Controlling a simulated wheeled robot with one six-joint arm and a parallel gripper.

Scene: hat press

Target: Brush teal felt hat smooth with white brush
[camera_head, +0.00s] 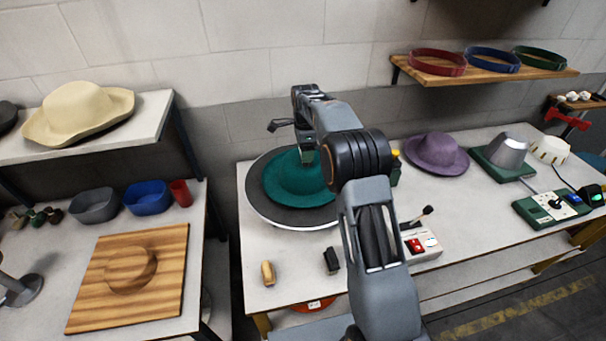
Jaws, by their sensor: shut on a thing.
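The teal felt hat (285,182) lies on a round dark disc with a pale rim (262,212) on the middle table. My arm reaches over the table and covers the hat's right side and part of its crown. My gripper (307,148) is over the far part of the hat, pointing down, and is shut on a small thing. That thing is mostly hidden and too small to tell clearly; it looks like the brush. Whether it touches the felt I cannot tell. No other white brush shows on the table.
A switch box (420,246) is right of my arm. A purple hat (436,153) and a grey form on a green base (506,155) stand farther right. A shelf (490,76) overhangs the back.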

